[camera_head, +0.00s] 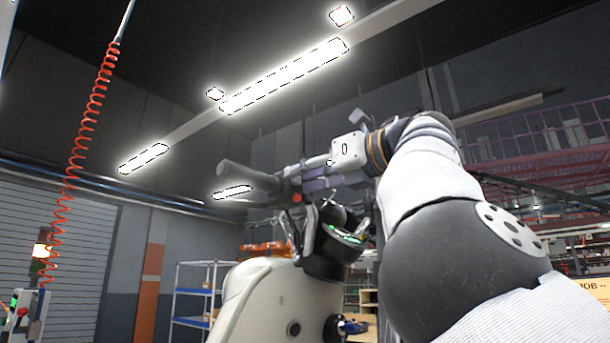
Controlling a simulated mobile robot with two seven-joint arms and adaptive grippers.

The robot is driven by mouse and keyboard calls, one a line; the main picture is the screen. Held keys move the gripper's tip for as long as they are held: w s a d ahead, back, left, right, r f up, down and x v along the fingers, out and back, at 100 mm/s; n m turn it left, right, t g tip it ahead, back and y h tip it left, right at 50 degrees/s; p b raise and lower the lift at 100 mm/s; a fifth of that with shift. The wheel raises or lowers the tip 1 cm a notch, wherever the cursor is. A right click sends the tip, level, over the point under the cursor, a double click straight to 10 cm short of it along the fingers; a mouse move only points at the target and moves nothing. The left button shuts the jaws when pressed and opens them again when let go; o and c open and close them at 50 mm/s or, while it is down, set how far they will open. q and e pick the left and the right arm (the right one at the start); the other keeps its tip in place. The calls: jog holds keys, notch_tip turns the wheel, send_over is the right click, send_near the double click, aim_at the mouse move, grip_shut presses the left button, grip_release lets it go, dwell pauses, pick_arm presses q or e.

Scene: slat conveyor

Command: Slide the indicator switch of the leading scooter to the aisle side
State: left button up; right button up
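The cream scooter (262,298) stands at the lower centre, with its dark instrument cluster (335,243) showing a green glow. A dark handlebar grip (238,173) points left above the body. A small red control (297,198) shows beside the handlebar, close to my gripper. The indicator switch itself is too small and dark to make out, and its position cannot be told. My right gripper (300,183) reaches in from the right and overlaps the handlebar controls. Its fingers blend with the dark parts, so contact and opening cannot be told. My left gripper is out of view.
A red coiled hose (83,135) hangs at the left. A shelf rack (193,295) and an orange post (150,293) stand behind. A control box with a red button (27,312) is at the lower left. The air above the handlebar looks clear.

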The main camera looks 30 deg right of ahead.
jog(key=v, duration=1.1)
jog(key=shift+s, duration=0.35)
